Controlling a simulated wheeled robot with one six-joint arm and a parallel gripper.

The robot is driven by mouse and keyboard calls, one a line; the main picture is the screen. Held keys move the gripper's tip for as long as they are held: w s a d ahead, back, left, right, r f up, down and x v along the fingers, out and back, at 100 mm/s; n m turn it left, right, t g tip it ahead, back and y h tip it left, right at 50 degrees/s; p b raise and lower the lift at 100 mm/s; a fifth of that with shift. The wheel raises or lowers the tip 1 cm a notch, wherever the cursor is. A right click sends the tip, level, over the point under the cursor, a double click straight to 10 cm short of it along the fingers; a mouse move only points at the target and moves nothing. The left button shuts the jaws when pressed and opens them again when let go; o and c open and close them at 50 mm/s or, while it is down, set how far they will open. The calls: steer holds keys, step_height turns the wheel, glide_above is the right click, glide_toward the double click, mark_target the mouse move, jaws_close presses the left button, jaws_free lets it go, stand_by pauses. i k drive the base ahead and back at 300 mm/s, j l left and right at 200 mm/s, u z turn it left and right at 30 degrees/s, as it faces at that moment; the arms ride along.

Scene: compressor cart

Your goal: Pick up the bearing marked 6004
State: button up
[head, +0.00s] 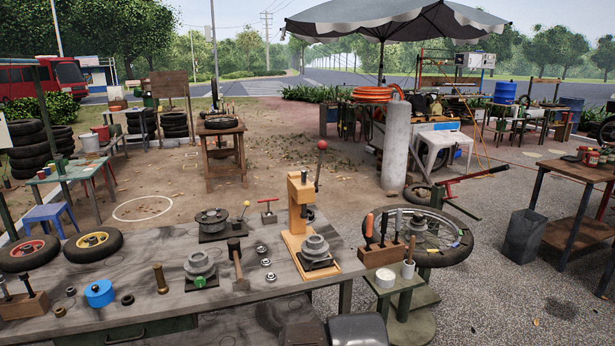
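Three small metal rings that look like bearings lie in a loose column on the grey workbench (215,268), between a hammer and an orange arbor press. The far bearing (261,249), the middle bearing (266,262) and the near bearing (270,277) lie apart from each other. Their markings are too small to read, so I cannot tell which is 6004. Dark rings (127,299) also lie farther left near a blue round part; I cannot tell whether they are bearings. My gripper is not recognisable in this view.
The orange press (299,215) stands close on the right with another hub (315,248). Bare bench lies in front.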

mark_target(265, 263)
steer(key=i+j+u, duration=0.25)
steer(key=i, duration=0.55)
steer(key=i+j+u, duration=0.1)
steer(key=i+u, duration=0.2)
steer(key=i, duration=0.45)
